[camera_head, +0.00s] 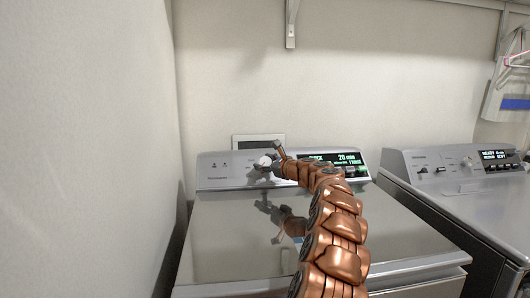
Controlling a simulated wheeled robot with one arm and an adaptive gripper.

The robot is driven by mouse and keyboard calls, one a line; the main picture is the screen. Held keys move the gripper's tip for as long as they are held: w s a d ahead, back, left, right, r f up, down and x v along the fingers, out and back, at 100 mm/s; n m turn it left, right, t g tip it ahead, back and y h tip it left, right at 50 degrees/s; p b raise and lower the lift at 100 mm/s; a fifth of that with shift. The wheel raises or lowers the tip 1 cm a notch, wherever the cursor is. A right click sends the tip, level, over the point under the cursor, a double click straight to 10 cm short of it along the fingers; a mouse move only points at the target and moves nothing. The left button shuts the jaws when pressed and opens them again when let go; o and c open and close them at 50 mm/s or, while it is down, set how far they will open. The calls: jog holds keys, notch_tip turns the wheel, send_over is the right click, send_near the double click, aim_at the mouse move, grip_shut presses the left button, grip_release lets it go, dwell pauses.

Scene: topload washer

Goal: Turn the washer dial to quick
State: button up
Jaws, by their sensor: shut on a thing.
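The washer (225,235) stands ahead with its grey lid closed. Its control panel (215,172) runs along the back. The round pale dial (263,161) is on the panel, left of the display. My gripper (270,164) is at the dial and shut on it; its fingers partly hide the dial's right side. The green lit display (347,158) shows "20 min" and what looks like "QUICK", partly covered by my copper arm. The marks around the dial are too small to read.
A second machine (475,190) with its own dial and lit display stands close on the right. A bare wall is close on the left. A shelf bracket (290,25) is on the back wall above. A hanger (517,58) hangs at the upper right.

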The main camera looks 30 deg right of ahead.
jog(key=shift+r+n+g+y+p, duration=0.2)
jog(key=shift+n+g+y+p, duration=1.05)
jog(key=shift+p, duration=2)
jog(key=shift+f+n+y+p, duration=0.1)
jog(key=shift+n+y+p, duration=0.2)
jog(key=shift+n, duration=0.45)
jog(key=shift+f+n+p, duration=0.1)
jog(key=shift+n+p, duration=0.2)
jog(key=shift+p, duration=0.3)
jog(key=o, duration=1.2)
jog(key=v, duration=1.2)
jog(key=shift+d, duration=0.1)
